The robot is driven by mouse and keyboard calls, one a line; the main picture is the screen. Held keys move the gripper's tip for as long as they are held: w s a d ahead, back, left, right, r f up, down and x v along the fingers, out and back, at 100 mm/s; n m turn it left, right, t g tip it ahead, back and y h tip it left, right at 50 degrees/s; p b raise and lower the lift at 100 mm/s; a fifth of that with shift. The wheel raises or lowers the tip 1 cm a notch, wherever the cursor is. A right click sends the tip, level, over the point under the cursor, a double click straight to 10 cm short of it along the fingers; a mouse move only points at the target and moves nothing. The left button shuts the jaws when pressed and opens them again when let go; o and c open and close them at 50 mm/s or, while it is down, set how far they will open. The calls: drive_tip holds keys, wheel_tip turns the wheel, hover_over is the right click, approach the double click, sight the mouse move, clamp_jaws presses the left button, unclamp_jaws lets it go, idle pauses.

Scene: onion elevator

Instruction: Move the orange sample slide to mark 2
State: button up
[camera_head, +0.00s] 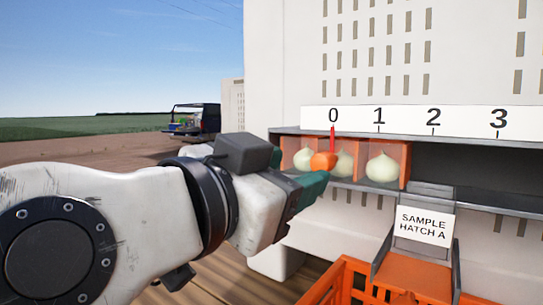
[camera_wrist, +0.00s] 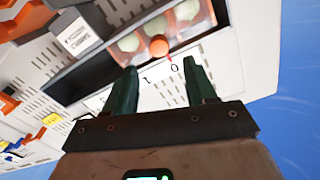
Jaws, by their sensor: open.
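The orange sample slide (camera_head: 404,157) sits in a slot under the number strip, with several pale onions in its compartments. Its round orange knob (camera_head: 323,161) and red pointer (camera_head: 333,140) are at mark 0; the knob also shows in the wrist view (camera_wrist: 159,46). Mark 2 (camera_head: 433,116) is to the right on the white strip. My gripper (camera_head: 312,186) is just left of and below the knob in the head view. In the wrist view my gripper (camera_wrist: 162,72) has its two green fingers apart, empty, with the knob beyond their tips.
The slot (camera_head: 468,162) is dark and clear right of the slide. Below it is a chute labelled Sample Hatch A (camera_head: 424,226), above an orange crate (camera_head: 345,279). A vehicle (camera_head: 195,121) stands far off at left.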

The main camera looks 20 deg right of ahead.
sight(320, 162)
drive_tip(key=p+x, duration=0.1)
drive_tip(key=x, duration=0.8)
drive_tip(key=shift+d+p, duration=0.1)
drive_tip(key=shift+p, duration=0.25)
clamp_jaws()
